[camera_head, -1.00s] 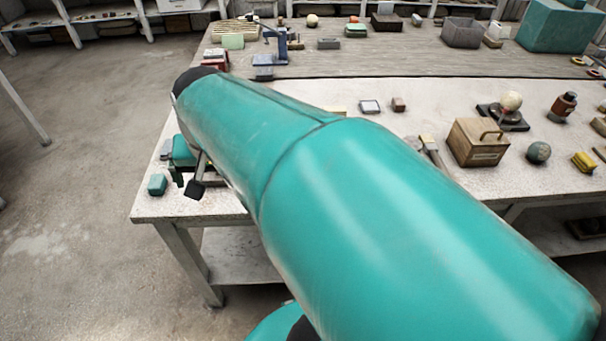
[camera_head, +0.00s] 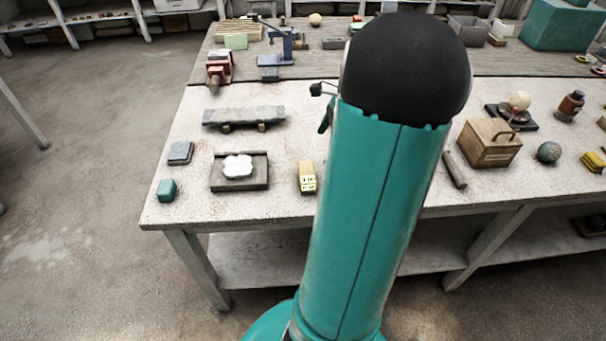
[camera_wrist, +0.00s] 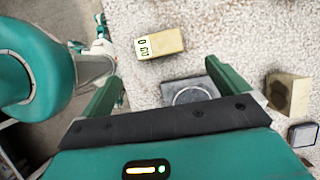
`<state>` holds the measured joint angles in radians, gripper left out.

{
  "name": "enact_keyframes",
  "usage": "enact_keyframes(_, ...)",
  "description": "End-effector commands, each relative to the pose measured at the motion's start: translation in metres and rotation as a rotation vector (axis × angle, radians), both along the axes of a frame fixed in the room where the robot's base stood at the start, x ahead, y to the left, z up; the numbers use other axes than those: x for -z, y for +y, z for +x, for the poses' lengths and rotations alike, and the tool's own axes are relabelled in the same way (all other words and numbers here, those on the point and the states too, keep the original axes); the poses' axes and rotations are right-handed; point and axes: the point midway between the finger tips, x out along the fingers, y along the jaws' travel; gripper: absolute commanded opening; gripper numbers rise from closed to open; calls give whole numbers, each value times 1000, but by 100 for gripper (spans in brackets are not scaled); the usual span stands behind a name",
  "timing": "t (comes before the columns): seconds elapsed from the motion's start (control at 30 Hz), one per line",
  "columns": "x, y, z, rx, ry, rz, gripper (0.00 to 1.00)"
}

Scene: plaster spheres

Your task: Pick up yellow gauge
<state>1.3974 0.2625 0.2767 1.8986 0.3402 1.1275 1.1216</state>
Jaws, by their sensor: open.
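The yellow gauge (camera_head: 307,178), a small block with dark figures on its front face, stands near the table's front edge in the head view, left of my arm. In the wrist view the yellow gauge (camera_wrist: 163,43) lies beyond my fingertips, its figured face turned left. My gripper (camera_wrist: 163,72) is open, and nothing is held between its two green fingers. In the head view most of my gripper is hidden behind my arm; only small dark and green parts show at its left.
A wooden box (camera_head: 487,145) stands right of my arm. A dark plate with a ring (camera_wrist: 190,92) and a tan block (camera_wrist: 287,93) show in the wrist view.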

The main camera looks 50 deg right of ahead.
Motion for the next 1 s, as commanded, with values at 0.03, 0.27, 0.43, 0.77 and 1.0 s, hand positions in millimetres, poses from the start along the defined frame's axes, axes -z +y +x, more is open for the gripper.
enact_keyframes(0.03,7,3,3,-2,1,4,100)
enact_keyframes(0.27,48,15,18,-5,0,5,100)
enact_keyframes(0.43,69,21,26,-7,0,0,100)
enact_keyframes(0.77,104,32,33,-7,-1,2,100)
enact_keyframes(1.0,122,36,39,-7,0,-1,100)
